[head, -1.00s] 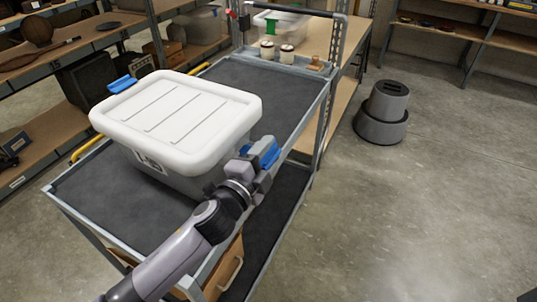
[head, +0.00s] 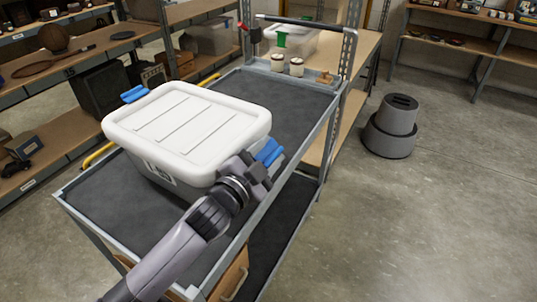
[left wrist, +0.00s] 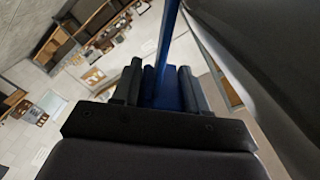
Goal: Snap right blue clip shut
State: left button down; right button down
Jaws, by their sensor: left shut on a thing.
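A grey storage box with a white lid (head: 187,115) stands on the cart. The right blue clip (head: 269,151) is at the lid's right side, partly hidden by my left gripper (head: 262,163). The gripper is shut on this clip, close against the box wall. In the left wrist view, the blue clip (left wrist: 172,92) lies between the two dark fingers. Whether the clip's edge meets the lid rim is hidden. Another blue clip (head: 134,94) sticks out at the lid's left side. My right gripper is not in view.
The cart's dark top (head: 288,97) is clear behind the box. Two small jars (head: 287,65) and a wooden piece (head: 325,78) sit at its far end. Loaded shelves (head: 60,70) stand at the left. A grey round bin (head: 390,126) stands on open floor at the right.

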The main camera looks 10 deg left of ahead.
pick_arm(q)
jog(key=shift+f, duration=0.1)
jog(key=c, duration=0.6)
grip_release()
jog(key=shift+b+v, duration=0.4)
jog(key=shift+v, duration=3.2)
